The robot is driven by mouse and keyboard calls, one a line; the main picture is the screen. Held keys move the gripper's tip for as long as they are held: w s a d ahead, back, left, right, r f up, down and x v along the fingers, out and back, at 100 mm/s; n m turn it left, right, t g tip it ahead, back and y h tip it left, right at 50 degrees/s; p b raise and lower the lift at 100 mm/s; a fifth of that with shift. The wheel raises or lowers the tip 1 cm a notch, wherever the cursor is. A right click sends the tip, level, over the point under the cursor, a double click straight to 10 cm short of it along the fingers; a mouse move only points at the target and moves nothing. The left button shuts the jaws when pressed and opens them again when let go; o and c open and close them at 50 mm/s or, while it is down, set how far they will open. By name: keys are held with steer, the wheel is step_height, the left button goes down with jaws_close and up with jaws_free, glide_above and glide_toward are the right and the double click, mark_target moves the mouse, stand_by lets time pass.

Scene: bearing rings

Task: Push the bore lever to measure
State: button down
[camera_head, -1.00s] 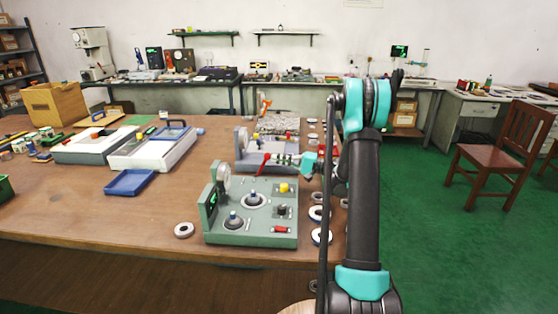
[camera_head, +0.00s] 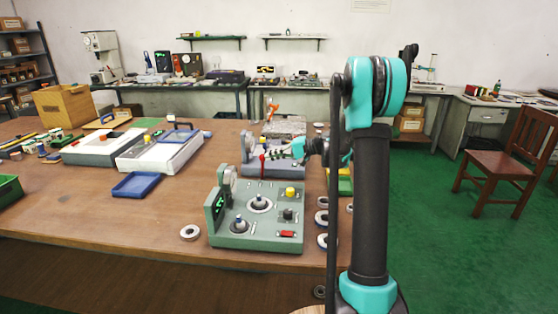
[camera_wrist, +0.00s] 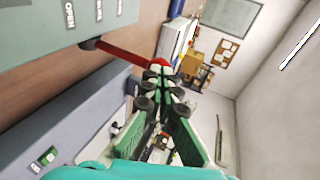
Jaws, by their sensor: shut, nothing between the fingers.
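The bore lever (camera_head: 262,165) is a thin red rod with a red knob, standing nearly upright at the back edge of the green-grey gauge (camera_head: 270,232). In the wrist view the lever (camera_wrist: 122,50) runs from its dark base to the knob, right at my fingertips. My gripper (camera_head: 274,152) reaches in from the right, behind the gauge; it also shows in the wrist view (camera_wrist: 160,78). Its fingers are shut with nothing between them. The tips are at or against the knob; I cannot tell whether they touch. The gauge has a dial, a green display and two spindles.
A second, blue-grey gauge (camera_head: 262,168) stands behind the first. Several bearing rings lie on the right, and one ring (camera_head: 190,232) lies left of the gauge. A blue tray (camera_head: 135,184) and white cases are farther left. The front left of the table (camera_head: 90,220) is clear.

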steer(key=a+h, duration=0.2)
steer(key=a, duration=0.1)
steer(key=w+a+g+h, duration=0.1)
steer(key=a, duration=0.1)
steer(key=shift+r+h, duration=0.4)
steer(key=shift+w+a+f, duration=0.15)
steer(key=shift+w+a, duration=0.05)
steer(key=shift+a, duration=0.65)
glide_toward(260, 157)
step_height(260, 157, up, 5)
steer(key=shift+s, duration=0.15)
stand_by(1.0)
